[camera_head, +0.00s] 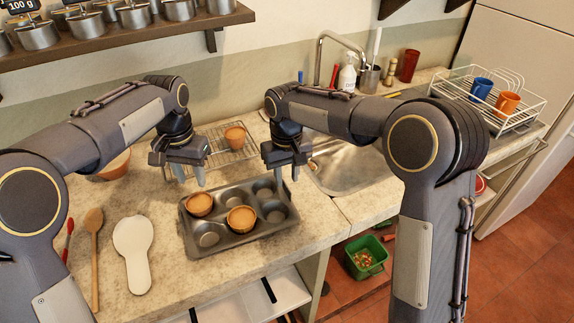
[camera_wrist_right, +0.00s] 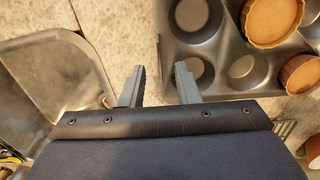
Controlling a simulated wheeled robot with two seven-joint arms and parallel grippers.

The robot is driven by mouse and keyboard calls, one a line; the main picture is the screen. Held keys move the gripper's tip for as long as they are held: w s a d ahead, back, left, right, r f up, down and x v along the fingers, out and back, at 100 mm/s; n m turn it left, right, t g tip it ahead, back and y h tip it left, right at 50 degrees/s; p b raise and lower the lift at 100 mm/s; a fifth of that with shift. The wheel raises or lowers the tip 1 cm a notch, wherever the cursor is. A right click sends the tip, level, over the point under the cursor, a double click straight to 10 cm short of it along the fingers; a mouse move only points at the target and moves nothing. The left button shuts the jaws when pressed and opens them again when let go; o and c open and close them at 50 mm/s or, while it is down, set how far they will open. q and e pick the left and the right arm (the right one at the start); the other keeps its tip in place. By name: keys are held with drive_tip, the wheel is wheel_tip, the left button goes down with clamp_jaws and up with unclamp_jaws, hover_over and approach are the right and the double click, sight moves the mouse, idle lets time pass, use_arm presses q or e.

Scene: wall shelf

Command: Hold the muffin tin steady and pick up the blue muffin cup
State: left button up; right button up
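The dark grey muffin tin (camera_head: 275,211) lies on the counter and also shows in the right wrist view (camera_wrist_right: 212,49). Two orange-brown muffin cups, one at the tin's left (camera_head: 199,205) and one at its front middle (camera_head: 241,220), sit in it; its other visible hollows look empty. I see no blue muffin cup. My right gripper (camera_head: 287,182) is open and points down at the tin's right edge. In the right wrist view its fingers (camera_wrist_right: 160,72) appear on either side of the rim; contact is unclear. My left gripper (camera_head: 189,181) looks open and empty above the tin's back left corner.
A wire rack (camera_head: 217,153) with another orange-brown cup (camera_head: 235,136) stands behind the tin. The sink (camera_head: 350,165) is right of it. A white spoon rest (camera_head: 132,252) and wooden spoon (camera_head: 94,245) lie left. A dish rack (camera_head: 512,116) holds a blue mug (camera_head: 481,89) and an orange mug (camera_head: 508,103).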

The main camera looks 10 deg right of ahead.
drive_tip(key=shift+f, duration=2.15)
clamp_jaws()
